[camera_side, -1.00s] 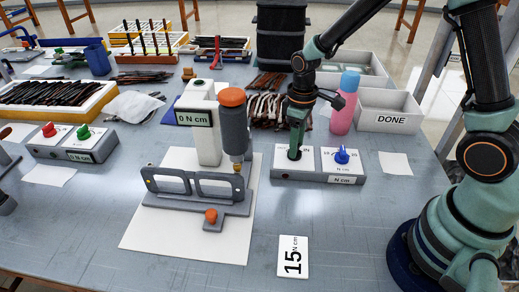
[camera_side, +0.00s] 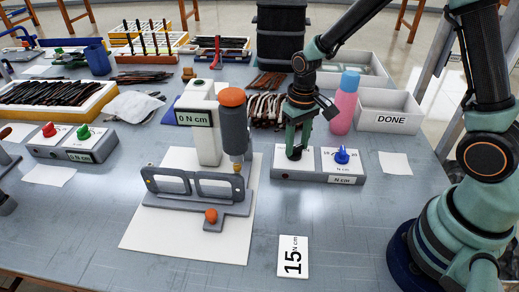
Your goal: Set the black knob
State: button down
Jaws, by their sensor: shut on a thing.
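The black knob (camera_side: 294,154) sits on the left dial of a grey two-knob box (camera_side: 276,176) right of the white sheet. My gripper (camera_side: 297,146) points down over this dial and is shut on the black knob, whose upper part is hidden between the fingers. The dial's marks are mostly covered or too small to read. The blue knob (camera_side: 342,156) stands free on the right dial. A card (camera_side: 293,257) in front reads 15 N cm. The display (camera_side: 194,118) on the white post reads 0 N cm.
An orange-topped driver (camera_side: 233,125) stands left of my gripper, above the eyeglass frame (camera_side: 192,197) in its grey fixture. A pink bottle (camera_side: 343,105) and the DONE bin (camera_side: 390,120) stand behind to the right. The table front is mostly clear.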

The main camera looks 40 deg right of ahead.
aim_at(298, 147)
jog(key=shift+r, duration=0.1)
jog(key=shift+c, duration=1.8)
grip_release()
notch_tip(298, 147, up, 12)
jog(key=shift+r, duration=0.1)
jog(key=s+d+r+n+t, duration=0.1)
jog(key=s+r+t, duration=0.4)
jog(key=s+r, duration=0.2)
jog(key=shift+s+d+t, duration=0.25)
jog(key=shift+s+t, duration=0.05)
jog(key=shift+s, duration=1.05)
